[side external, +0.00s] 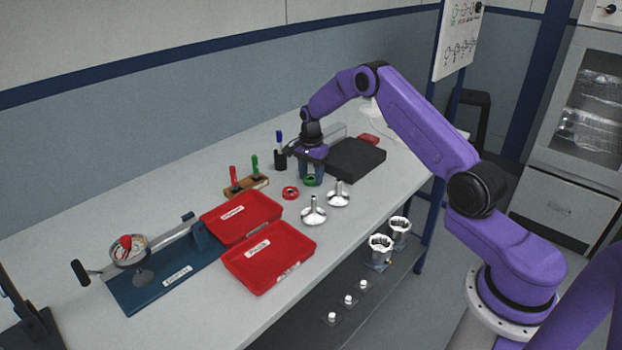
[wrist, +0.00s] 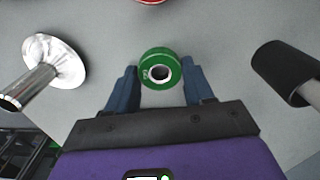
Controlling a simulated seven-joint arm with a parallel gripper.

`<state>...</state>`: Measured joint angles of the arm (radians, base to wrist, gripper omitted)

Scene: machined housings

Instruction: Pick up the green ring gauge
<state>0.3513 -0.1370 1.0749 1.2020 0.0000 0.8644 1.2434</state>
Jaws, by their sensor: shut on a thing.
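The green ring gauge (wrist: 158,65) has a silver-lined centre hole and sits between my gripper's two blue fingers (wrist: 160,88) in the wrist view. The fingers are closed on its sides. In the side external view the green ring gauge (side external: 309,182) shows low between the fingers of my gripper (side external: 311,176), at or just above the table. I cannot tell whether it touches the table. My gripper points down.
A red ring (side external: 290,193) lies to the left. Two shiny flared metal parts (side external: 313,214) (side external: 339,198) stand in front. A dark block (side external: 355,158) is behind right, and a black holder with a blue marker (side external: 280,159) behind left. Two red trays (side external: 268,257) (side external: 240,215) lie farther left.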

